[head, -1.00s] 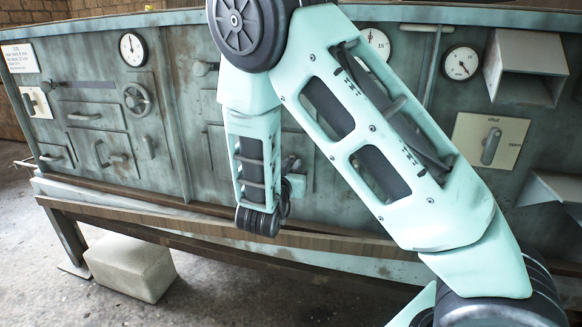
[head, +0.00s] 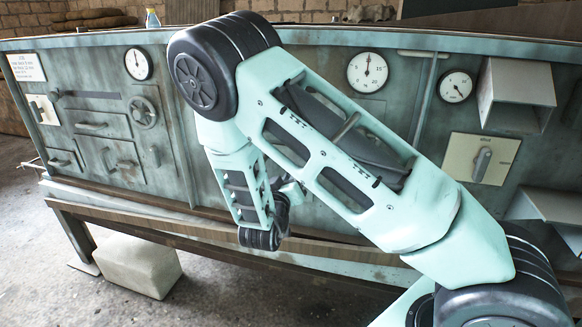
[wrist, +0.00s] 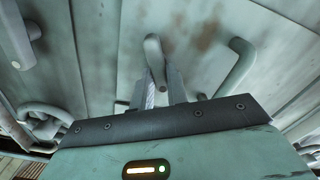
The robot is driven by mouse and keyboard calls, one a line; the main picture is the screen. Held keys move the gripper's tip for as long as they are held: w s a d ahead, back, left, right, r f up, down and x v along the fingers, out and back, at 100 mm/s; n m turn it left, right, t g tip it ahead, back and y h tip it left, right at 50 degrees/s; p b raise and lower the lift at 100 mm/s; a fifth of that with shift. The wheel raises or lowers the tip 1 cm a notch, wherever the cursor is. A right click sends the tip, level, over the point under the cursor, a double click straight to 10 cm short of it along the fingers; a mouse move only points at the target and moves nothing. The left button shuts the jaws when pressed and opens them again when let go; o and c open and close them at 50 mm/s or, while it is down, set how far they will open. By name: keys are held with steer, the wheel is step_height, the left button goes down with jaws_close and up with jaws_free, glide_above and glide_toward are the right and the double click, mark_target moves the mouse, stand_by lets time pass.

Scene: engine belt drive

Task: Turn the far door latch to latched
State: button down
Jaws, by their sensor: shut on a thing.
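In the wrist view, the latch lever (wrist: 154,52) is a short grey bar with a rounded end on a worn grey-green door panel (wrist: 192,72). My gripper (wrist: 160,84) is shut on this lever, with one finger on each side. A curved door handle (wrist: 236,68) stands to the right of the lever, apart from the fingers. In the head view my arm crosses the middle of the cabinet and hides my fingertips and the held lever. Whether the lever sits at latched cannot be read.
The cabinet front (head: 330,100) carries gauges (head: 367,72), a handwheel (head: 143,112), a switch plate (head: 481,158) at the right and several handles at the left. A wooden rail (head: 160,222) runs along its foot. A pale block (head: 143,266) lies on the floor at lower left.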

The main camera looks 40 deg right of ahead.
steer(key=n+p, duration=0.3)
steer(key=n, duration=0.1)
steer(key=n+p, duration=0.3)
steer(key=n, duration=0.1)
steer(key=f+n+p, duration=0.1)
steer(key=n+p, duration=0.2)
steer(key=n, duration=0.1)
steer(key=shift+w+a, duration=0.2)
steer(key=shift+n, duration=0.3)
steer(key=c, duration=1.4)
jaws_free()
steer(key=v, duration=1.7)
steer(key=shift+s+a+f+b, duration=0.1)
steer(key=shift+s+a+b, duration=0.05)
steer(key=shift+b, duration=0.15)
